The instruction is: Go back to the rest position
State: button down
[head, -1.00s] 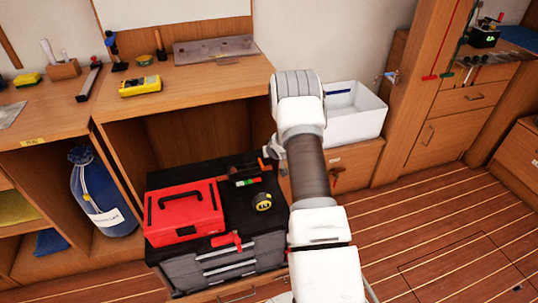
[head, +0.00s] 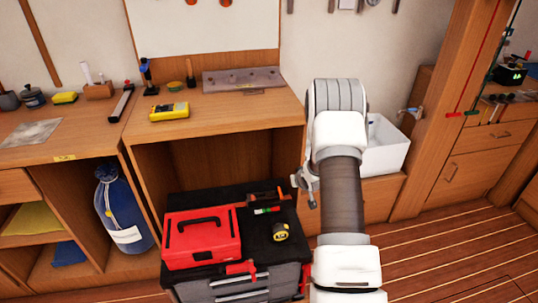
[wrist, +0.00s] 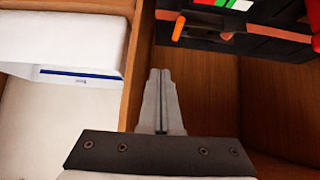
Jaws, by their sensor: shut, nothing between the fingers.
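My gripper (wrist: 160,75) is shut and empty in the wrist view, its two fingers pressed together. It points down at the wooden panels between the white bin and the black tool chest top. In the head view my arm rises in the middle right, and part of my gripper (head: 306,187) shows at the arm's left side, above and to the right of the chest. The fingertips are hard to make out there.
A red toolbox (head: 202,238) and a yellow tape measure (head: 281,232) sit on the black tool chest (head: 240,285). A white bin (head: 387,148) stands behind my arm. A yellow multimeter (head: 169,111) lies on the workbench (head: 225,108). The striped floor (head: 450,255) at right is clear.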

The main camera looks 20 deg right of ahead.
jog(key=s+a+r, duration=0.3)
jog(key=a+r, duration=0.1)
jog(key=r, duration=0.5)
jog(key=s+a+r+g+h, duration=0.1)
jog(key=s+a+r, duration=0.25)
jog(key=r, duration=0.45)
jog(key=s+a+r, duration=0.2)
jog(key=a+r, duration=0.2)
jog(key=r, duration=0.5)
jog(key=s+a+r+n+g+y, duration=0.1)
jog(key=s+a+r, duration=0.3)
jog(key=s, duration=0.5)
jog(key=s+a+r+y, duration=0.1)
jog(key=s+a, duration=0.5)
jog(key=s, duration=0.3)
jog(key=s+a+r+n+g+y, duration=0.1)
jog(key=s+a+r, duration=0.25)
jog(key=s, duration=0.55)
notch_tip(320, 180, up, 13)
jog(key=p, duration=1.4)
jog(key=shift+w+a, duration=0.2)
jog(key=shift+a, duration=0.2)
jog(key=shift+d, duration=0.15)
